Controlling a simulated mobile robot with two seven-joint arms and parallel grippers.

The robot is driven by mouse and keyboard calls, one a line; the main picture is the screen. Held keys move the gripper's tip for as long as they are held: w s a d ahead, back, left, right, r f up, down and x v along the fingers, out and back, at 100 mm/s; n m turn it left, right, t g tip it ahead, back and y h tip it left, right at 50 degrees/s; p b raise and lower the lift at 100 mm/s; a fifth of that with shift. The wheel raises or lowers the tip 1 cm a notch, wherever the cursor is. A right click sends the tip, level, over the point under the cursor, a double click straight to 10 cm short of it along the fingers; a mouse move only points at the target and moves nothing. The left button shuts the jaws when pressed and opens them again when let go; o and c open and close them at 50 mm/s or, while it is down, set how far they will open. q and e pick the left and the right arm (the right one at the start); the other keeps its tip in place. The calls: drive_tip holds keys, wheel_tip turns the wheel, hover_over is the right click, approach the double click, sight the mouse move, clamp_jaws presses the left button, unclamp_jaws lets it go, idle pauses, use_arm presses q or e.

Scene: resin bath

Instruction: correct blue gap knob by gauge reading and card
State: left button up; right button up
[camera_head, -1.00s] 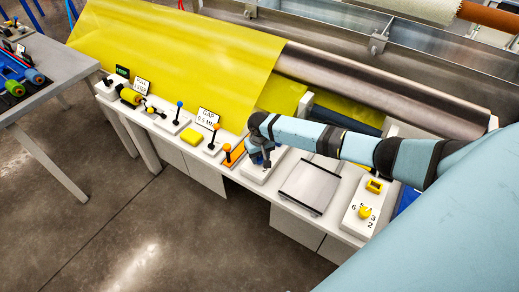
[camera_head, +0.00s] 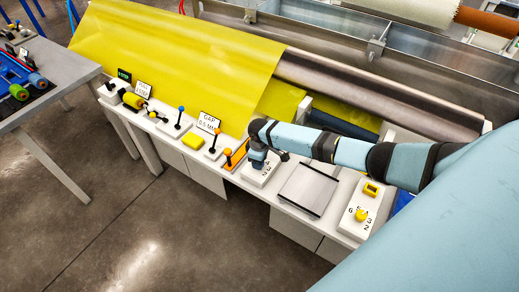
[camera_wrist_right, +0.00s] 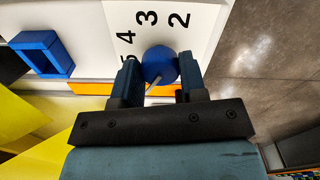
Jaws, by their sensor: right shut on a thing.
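The blue gap knob (camera_wrist_right: 160,64) stands on a white panel (camera_wrist_right: 185,42) with the digits 2, 3, 4 and 5 around it. My right gripper (camera_wrist_right: 160,74) is shut on this knob, one finger on each side. A thin light pointer runs from the knob down and to the left, near the 5. In the head view my right gripper (camera_head: 258,160) hides the knob. The card (camera_head: 209,123) reads "GAP 0.5 MM". No gauge reading is legible. My left gripper is out of view.
A metal plate (camera_head: 309,190) lies between the panels. Upright orange (camera_head: 214,129) and blue (camera_head: 182,109) knobbed levers stand to the left, by the yellow sheet (camera_head: 180,60).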

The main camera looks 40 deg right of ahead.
drive_tip(key=shift+n, duration=0.3)
idle(0.4)
drive_tip(key=o, duration=0.9)
drive_tip(key=shift+o, duration=0.2)
drive_tip(key=shift+r, duration=0.1)
wheel_tip(320, 180, up, 14)
